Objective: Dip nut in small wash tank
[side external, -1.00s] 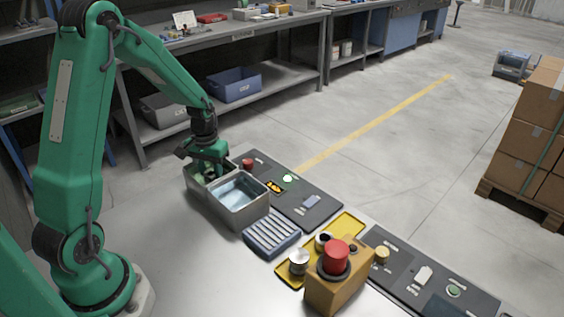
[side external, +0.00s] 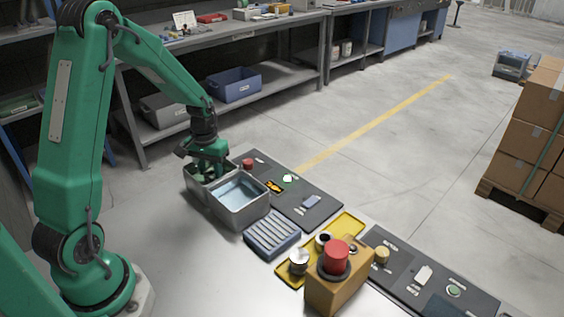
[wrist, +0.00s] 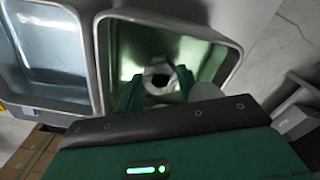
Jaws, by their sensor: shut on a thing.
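My gripper (side external: 207,170) points down over the left tank (side external: 192,186) of two adjoining metal wash tanks. In the wrist view my gripper (wrist: 158,84) is shut on a light metal nut (wrist: 160,69), held between its green fingers within the outline of that tank (wrist: 232,62). The fingertips look to be inside or at the mouth of the tank; the nut's exact depth cannot be told. In the side view the nut is hidden. The other tank (side external: 243,218) holds pale blue liquid and also shows in the wrist view (wrist: 93,60).
A dark control panel (side external: 318,213) lies along the tanks' far side. A blue slatted rack (side external: 272,236) and a yellow tray (side external: 347,224) with metal parts stand to the right. A box with a red button (side external: 337,257) stands in front of the tray.

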